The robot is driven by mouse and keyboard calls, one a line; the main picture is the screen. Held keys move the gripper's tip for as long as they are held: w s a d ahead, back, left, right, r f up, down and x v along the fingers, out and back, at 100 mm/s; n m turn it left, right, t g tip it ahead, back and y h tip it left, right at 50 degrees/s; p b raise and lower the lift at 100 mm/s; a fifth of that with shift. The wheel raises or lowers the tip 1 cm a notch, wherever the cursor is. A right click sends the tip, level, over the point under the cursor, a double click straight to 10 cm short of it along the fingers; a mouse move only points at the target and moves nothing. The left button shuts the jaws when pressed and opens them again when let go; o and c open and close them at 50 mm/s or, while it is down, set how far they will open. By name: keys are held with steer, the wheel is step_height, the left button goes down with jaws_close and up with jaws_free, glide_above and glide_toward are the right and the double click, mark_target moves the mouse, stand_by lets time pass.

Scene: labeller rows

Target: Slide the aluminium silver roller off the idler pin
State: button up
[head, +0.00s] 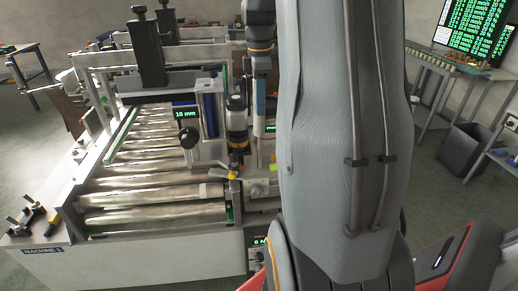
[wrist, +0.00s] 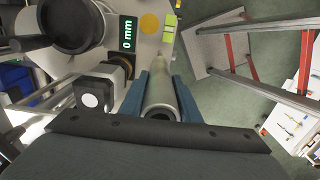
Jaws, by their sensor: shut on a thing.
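The aluminium silver roller (wrist: 163,93) is a pale metal tube in the middle of the wrist view, its open bore facing the camera. The two blue fingers of my gripper (wrist: 164,84) are shut on it, one on each side. The idler pin cannot be made out, and I cannot tell how much of it sits inside the roller. In the head view my own arm covers much of the right middle, and neither the roller nor the gripping point shows clearly.
A labelling machine with a row of metal conveyor rollers (head: 150,190) fills the left. A red-legged stand (wrist: 245,70) is at right. A dark bin (head: 468,150) stands on open floor.

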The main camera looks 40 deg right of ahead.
steer(key=shift+r, duration=2.4)
steer(key=shift+a, duration=0.1)
